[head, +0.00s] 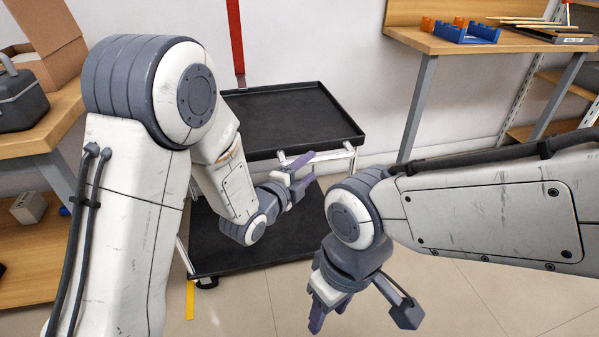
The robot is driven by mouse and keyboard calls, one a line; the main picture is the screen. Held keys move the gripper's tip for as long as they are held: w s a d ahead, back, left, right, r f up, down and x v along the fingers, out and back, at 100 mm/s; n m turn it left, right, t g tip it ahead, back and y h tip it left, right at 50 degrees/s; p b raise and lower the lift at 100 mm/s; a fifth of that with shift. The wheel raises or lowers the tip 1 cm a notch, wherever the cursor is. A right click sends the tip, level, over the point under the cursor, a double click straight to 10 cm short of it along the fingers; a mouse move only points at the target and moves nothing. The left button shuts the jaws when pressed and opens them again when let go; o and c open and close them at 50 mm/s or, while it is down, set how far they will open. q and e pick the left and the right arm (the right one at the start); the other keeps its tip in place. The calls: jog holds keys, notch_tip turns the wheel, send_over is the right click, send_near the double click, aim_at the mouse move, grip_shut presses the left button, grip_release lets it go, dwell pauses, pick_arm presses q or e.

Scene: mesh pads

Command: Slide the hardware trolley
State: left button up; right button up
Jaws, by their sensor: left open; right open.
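The hardware trolley (285,113) stands near the middle of the head view against the pale wall. It has an empty black top tray, a black lower shelf (212,240) and light metal posts. A caster shows at its lower left. My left gripper (305,175) is open and empty, with purple-tipped fingers, just in front of the tray's front edge. I cannot tell whether it touches the rail there. My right gripper (335,312) is open and empty, lower and nearer, in front of the trolley over the floor. My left arm hides the trolley's left side.
A wooden bench (450,42) at the right holds a blue bin (468,33) and flat boards. A wooden table (50,125) at the left holds a dark case (18,100) and a cardboard box (45,40). A yellow strip (190,300) marks the floor. Tiled floor is clear at lower right.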

pick_arm(q)
jog(key=p+v, duration=0.1)
jog(key=v, duration=0.4)
jog(key=shift+p, duration=0.35)
jog(key=s+a+n+g+y, duration=0.2)
jog(key=s+n+g+y, duration=0.2)
jog(key=s+n+g, duration=0.7)
jog(key=s+a+n+g+y, duration=0.3)
jog(key=s+n, duration=0.1)
jog(key=s, duration=1.4)
notch_tip(320, 180, up, 39)
jog(key=p, duration=3.8)
jog(key=shift+w+f+n+y, duration=0.15)
jog(key=shift+f+n+y, duration=0.05)
jog(key=shift+n+y, duration=0.1)
jog(key=shift+d, duration=0.1)
